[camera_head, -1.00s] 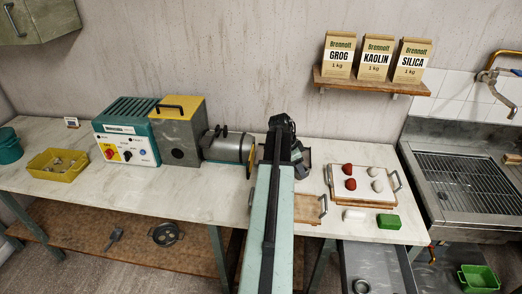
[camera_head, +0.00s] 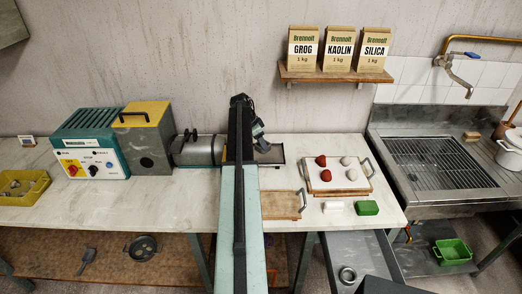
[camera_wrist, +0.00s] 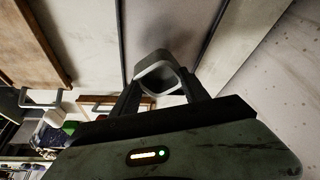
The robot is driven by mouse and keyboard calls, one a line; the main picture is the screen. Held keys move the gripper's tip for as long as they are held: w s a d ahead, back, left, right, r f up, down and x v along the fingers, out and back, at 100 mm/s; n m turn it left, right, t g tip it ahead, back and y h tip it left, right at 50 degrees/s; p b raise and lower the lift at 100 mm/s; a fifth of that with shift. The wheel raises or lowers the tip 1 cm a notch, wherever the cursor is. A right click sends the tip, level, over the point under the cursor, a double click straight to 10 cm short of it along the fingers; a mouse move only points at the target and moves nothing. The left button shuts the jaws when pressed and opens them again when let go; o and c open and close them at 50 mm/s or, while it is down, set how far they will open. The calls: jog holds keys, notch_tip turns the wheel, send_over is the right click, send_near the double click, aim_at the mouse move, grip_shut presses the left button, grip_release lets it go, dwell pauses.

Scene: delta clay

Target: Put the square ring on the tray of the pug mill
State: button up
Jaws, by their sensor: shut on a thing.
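The square ring (camera_wrist: 158,72) is a pale grey, hollow block with rounded corners. My gripper (camera_wrist: 161,86) is shut on it, one finger on each side. In the wrist view, a long grey surface (camera_wrist: 185,22) with pale borders lies behind the ring and looks like the tray; I cannot tell whether they touch. In the head view, the pug mill (camera_head: 155,150) has a teal control box, a yellow-topped housing and a grey barrel. Its dark tray (camera_head: 274,154) extends right of the barrel, partly hidden by my arm. My gripper (camera_head: 258,134) is over the tray; the ring is not clear there.
A wooden board (camera_head: 280,204) with a handle lies in front of the tray. Right of it are a handled board (camera_head: 340,188) with red and white lumps, a white block (camera_head: 334,207) and a green block (camera_head: 367,208). Paper bags (camera_head: 338,50) stand on a wall shelf.

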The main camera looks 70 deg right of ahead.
jog(key=shift+d, duration=0.2)
jog(key=f+b, duration=0.4)
jog(key=shift+w+d, duration=0.15)
jog(key=shift+d, duration=0.1)
jog(key=o, duration=1.5)
jog(key=shift+r, duration=0.1)
jog(key=shift+w+a+r+p, duration=0.1)
jog(key=shift+r+p, duration=0.5)
jog(key=shift+p, duration=0.1)
jog(key=p+v, duration=1)
jog(key=v, duration=0.1)
jog(key=shift+w+a, duration=0.1)
